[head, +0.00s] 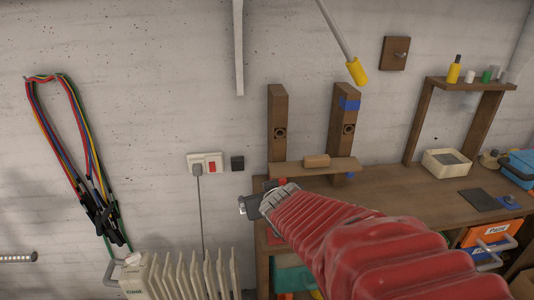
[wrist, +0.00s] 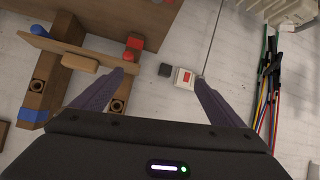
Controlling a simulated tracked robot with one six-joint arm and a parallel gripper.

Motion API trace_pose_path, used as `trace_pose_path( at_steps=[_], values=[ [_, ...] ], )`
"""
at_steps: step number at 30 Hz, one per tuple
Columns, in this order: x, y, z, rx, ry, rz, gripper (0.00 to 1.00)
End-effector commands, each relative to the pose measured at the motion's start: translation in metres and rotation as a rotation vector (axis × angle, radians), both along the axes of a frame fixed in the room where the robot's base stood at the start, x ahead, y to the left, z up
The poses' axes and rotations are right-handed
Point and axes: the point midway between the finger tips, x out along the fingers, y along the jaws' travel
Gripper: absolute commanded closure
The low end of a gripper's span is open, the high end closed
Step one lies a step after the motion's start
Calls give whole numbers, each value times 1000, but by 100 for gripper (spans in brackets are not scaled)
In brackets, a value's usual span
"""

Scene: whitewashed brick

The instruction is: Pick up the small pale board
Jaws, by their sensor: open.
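A small pale brown board (head: 316,161), rounded at the corners, lies on a darker wooden shelf (head: 340,168) between two upright posts. In the wrist view the board (wrist: 79,62) is on the left, against the shelf (wrist: 55,43), outside the space between my fingers. My gripper (head: 250,205) is in front of the wall, left of and lower than the board in the head view. In the wrist view my gripper (wrist: 166,75) has its two fingers spread wide, with nothing held between them.
A wall socket with a red switch (head: 212,166) and a dark box (head: 237,163) are on the wall. A white radiator (head: 185,275) stands below. Coloured cables (head: 80,155) hang at left. A workbench (head: 420,195) with a tray (head: 446,163) extends right.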

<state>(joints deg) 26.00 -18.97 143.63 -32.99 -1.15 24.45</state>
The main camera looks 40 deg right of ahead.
Motion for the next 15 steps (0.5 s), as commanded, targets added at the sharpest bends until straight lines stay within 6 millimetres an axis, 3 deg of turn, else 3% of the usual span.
trace_pose_path(
  at_steps=[1, 3, 10, 15],
  values=[
    [1, -21, -4, -28, -20, -25, 8],
    [6, -41, -5, -49, -64, -41, 8],
    [8, -101, -14, -97, -207, -68, 8],
    [-1, -139, -20, -120, -318, -82, 8]
  ],
)
